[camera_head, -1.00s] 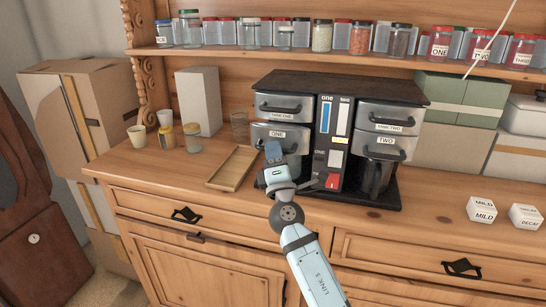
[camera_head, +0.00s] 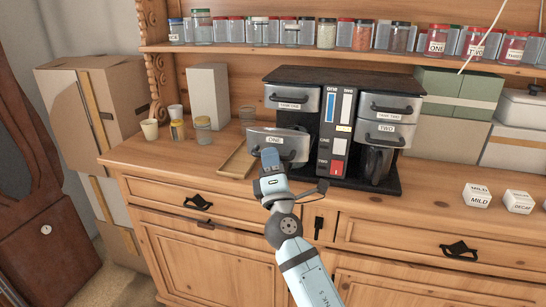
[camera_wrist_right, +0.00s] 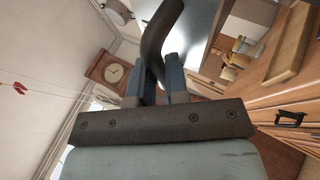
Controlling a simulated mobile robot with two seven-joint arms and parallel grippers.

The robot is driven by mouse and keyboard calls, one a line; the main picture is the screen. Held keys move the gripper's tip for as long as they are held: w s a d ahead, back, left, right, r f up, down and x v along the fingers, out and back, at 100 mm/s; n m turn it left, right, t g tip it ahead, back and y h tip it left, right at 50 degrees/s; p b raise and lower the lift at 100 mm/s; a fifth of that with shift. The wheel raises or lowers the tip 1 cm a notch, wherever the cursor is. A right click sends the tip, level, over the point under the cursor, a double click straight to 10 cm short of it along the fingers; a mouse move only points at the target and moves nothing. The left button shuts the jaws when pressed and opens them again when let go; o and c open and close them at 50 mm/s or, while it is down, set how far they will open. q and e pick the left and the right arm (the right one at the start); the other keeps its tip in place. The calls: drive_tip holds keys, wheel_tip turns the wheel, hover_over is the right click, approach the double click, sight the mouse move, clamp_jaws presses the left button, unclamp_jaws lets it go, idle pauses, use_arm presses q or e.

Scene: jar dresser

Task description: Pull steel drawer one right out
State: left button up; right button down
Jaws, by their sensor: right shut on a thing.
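The steel drawer labelled ONE (camera_head: 262,141) is on the lower left of the black and steel machine (camera_head: 335,76). It stands out in front of the tank one front above it. My right gripper (camera_head: 270,160) is at the drawer's front and shut on its dark curved handle. In the right wrist view the two blue-grey fingers (camera_wrist_right: 160,80) are on either side of the handle (camera_wrist_right: 160,35). The gripper hides part of the handle in the head view. My left gripper is not in view.
A shallow wooden tray (camera_head: 237,160) lies left of the drawer on the dresser top. Cups and a jar (camera_head: 202,130) stand farther left. White MILD (camera_head: 477,196) and DECAF (camera_head: 517,202) boxes are at the right. The front edge between is clear.

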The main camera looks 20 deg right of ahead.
drive_tip(key=c, duration=1.4)
unclamp_jaws()
drive_tip(key=b+v, duration=0.5)
drive_tip(key=v, duration=0.9)
drive_tip(key=shift+r, duration=0.1)
